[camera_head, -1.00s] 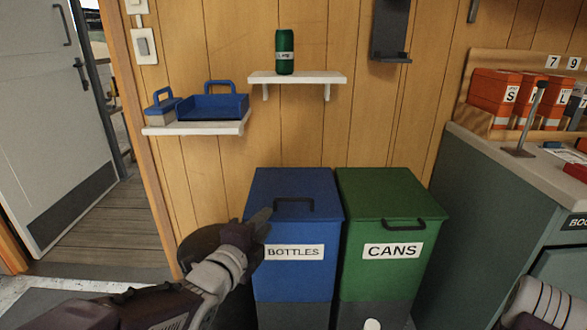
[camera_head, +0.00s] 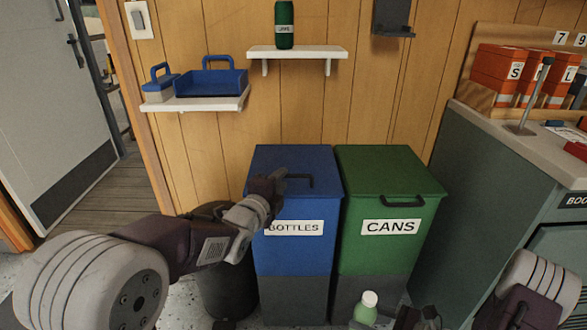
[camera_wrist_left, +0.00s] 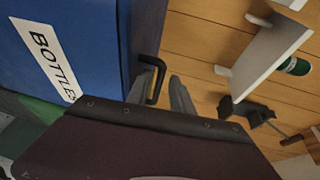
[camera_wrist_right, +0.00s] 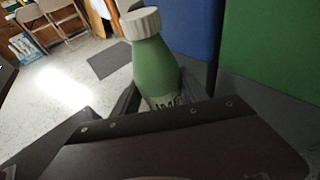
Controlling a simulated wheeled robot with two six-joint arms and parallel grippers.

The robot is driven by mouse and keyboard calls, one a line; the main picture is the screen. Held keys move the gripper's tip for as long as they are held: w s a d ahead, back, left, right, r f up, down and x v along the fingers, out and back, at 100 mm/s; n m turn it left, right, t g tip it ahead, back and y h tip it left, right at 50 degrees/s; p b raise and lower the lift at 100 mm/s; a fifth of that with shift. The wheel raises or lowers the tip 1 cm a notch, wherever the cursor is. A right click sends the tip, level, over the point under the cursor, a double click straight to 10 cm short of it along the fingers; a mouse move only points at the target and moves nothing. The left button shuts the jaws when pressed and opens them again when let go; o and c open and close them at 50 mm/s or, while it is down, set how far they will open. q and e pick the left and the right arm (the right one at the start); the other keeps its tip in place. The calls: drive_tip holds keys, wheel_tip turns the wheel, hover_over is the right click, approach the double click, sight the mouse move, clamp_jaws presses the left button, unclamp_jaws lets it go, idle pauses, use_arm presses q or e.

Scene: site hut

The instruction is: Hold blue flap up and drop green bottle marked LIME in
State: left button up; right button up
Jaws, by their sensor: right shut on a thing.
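The blue bin marked BOTTLES has a shut blue flap (camera_head: 265,165) on top with a black handle (camera_head: 314,180). My left gripper (camera_head: 278,182) is at this handle; in the left wrist view its open fingers (camera_wrist_left: 166,92) stand either side of the handle bar (camera_wrist_left: 159,72). Whether they touch it I cannot tell. My right gripper (camera_wrist_right: 155,98) is shut on a light green bottle (camera_wrist_right: 155,70) with a whitish cap. Its lettering is partly hidden, with "IM" showing. The bottle (camera_head: 366,310) is upright, low in front of the green bin in the head view.
A green bin marked CANS (camera_head: 390,227) stands against the blue bin's right side. A shelf at left holds a blue tray (camera_head: 210,85). A counter (camera_head: 500,145) is at right, a dark bin (camera_head: 225,285) at lower left.

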use_arm(q)
drive_tip(key=shift+x, duration=1.45)
clamp_jaws()
